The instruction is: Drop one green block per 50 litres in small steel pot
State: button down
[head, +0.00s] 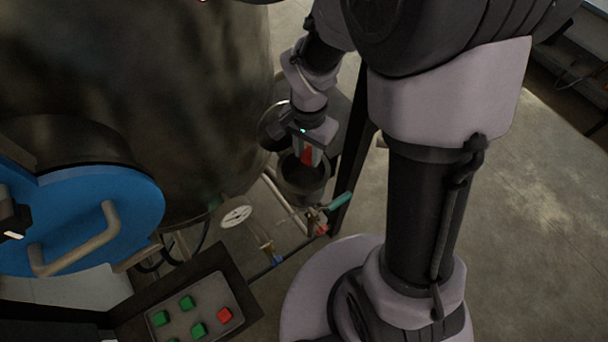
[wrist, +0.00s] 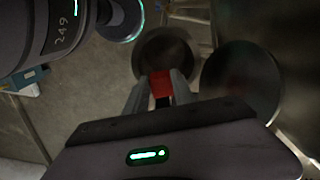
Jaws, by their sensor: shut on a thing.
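My gripper (head: 310,153) is shut on a red block (head: 306,158) and points down over the small steel pot (head: 303,190). In the wrist view, the red block (wrist: 160,84) sits between the two fingertips of my gripper (wrist: 160,90), with the round dark mouth of the pot (wrist: 168,48) just beyond it. The block appears at or above the pot's opening; its exact height is unclear. The pot's bottom is too dark to make out. Several green blocks (head: 187,302) lie apart on a grey tray (head: 211,294) at the lower left.
Another red block (head: 224,315) lies on the tray. A dial gauge (head: 236,216) is on the piping between tray and pot; its reading is too small to tell. A large metal vessel (head: 150,80) with a blue hatch (head: 90,215) stands left. A round metal lid (wrist: 243,82) is beside the pot.

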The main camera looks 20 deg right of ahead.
aim_at(308, 165)
jog(key=f+b, duration=0.2)
jog(key=f, duration=0.1)
jog(key=f+b, duration=0.1)
jog(key=shift+s+f, duration=0.2)
jog(key=shift+s, duration=0.15)
jog(key=shift+w+f, duration=0.1)
jog(key=shift+f, duration=0.15)
jog(key=shift+r, duration=0.1)
jog(key=c, duration=1)
grip_release()
notch_tip(308, 165, up, 8)
jog(key=shift+f+p, duration=0.15)
jog(key=shift+p, duration=0.8)
jog(key=shift+f, duration=0.1)
